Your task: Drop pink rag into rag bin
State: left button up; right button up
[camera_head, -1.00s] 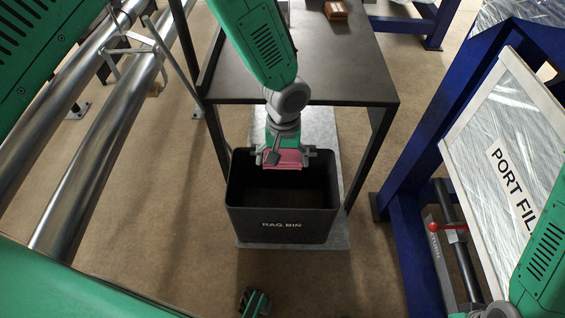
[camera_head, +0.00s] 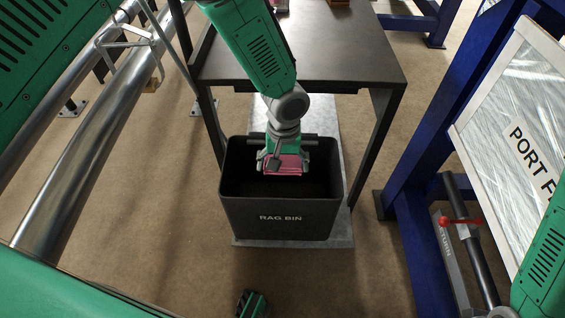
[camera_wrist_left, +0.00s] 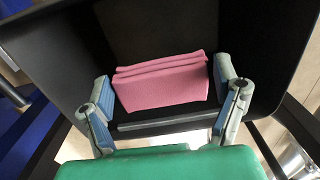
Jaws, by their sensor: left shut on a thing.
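The pink rag (camera_head: 283,165) is a folded cloth held between the fingers of my left gripper (camera_head: 282,163). It is over the open top of the black rag bin (camera_head: 281,217), which has "RAG BIN" on its front. The left wrist view shows the folded pink rag (camera_wrist_left: 163,84) between the two blue-padded fingers (camera_wrist_left: 167,97), with the dark bin walls around it. The bin's floor is dark and hard to make out. My right arm shows at the lower right of the head view, but its gripper is out of view.
The bin stands on a grey slab (camera_head: 330,130) in front of a dark table (camera_head: 330,60). Metal pipes (camera_head: 90,150) run along the left. Brown floor lies between.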

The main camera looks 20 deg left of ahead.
pick_arm(q)
jog(key=shift+a, duration=0.15)
jog(key=o, duration=1)
jog(key=shift+o, duration=0.2)
notch_tip(320, 180, up, 2)
jog(key=shift+p, duration=0.95)
notch_tip(320, 180, up, 6)
jog(key=p, duration=0.5)
